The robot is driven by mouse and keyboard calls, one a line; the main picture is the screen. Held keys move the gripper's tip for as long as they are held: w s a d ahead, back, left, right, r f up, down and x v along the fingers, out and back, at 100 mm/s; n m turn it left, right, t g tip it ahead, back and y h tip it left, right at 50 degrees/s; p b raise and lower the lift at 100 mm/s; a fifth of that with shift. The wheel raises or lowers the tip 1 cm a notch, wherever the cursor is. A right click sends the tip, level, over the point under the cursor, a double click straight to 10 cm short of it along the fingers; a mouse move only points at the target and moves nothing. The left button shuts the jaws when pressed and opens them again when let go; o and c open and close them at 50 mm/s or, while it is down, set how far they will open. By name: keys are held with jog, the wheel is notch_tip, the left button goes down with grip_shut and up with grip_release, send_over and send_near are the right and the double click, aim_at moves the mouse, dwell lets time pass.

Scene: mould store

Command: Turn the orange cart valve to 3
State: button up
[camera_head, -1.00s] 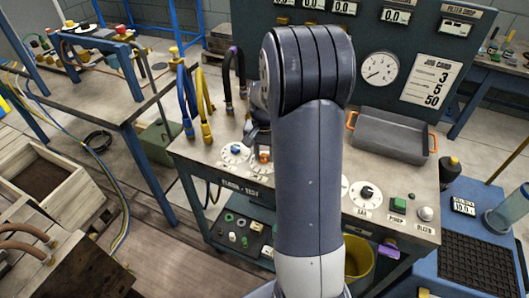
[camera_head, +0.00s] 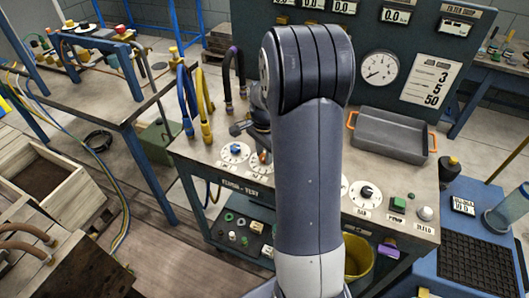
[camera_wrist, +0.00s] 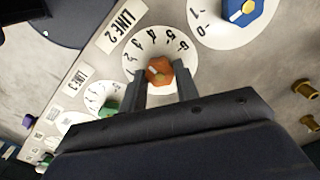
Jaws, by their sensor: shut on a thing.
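The orange valve knob (camera_wrist: 159,71) sits on a round white numbered dial (camera_wrist: 136,53) beside a LINE 2 label in the wrist view. My gripper (camera_wrist: 161,88) is shut on the knob, with one dark finger on each side. A pale mark shows on the knob, but I cannot read for sure which number it points at. In the head view the orange knob (camera_head: 263,156) shows only partly, at the left of my arm, and the fingers are mostly hidden there.
A blue knob (camera_wrist: 243,10) on its own dial and a green knob (camera_wrist: 109,105) flank the orange one. Hoses (camera_head: 202,105) stand at the cart's back left. A grey tray (camera_head: 391,136) and a black knob (camera_head: 367,192) lie to the right.

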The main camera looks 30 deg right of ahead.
aim_at(264, 156)
dwell(0.4)
jog(key=o, duration=1)
jog(key=shift+c, duration=0.2)
notch_tip(264, 156, up, 11)
jog(key=shift+f, duration=0.1)
notch_tip(264, 156, down, 11)
jog(key=shift+r, duration=0.2)
jog(key=shift+f, duration=0.15)
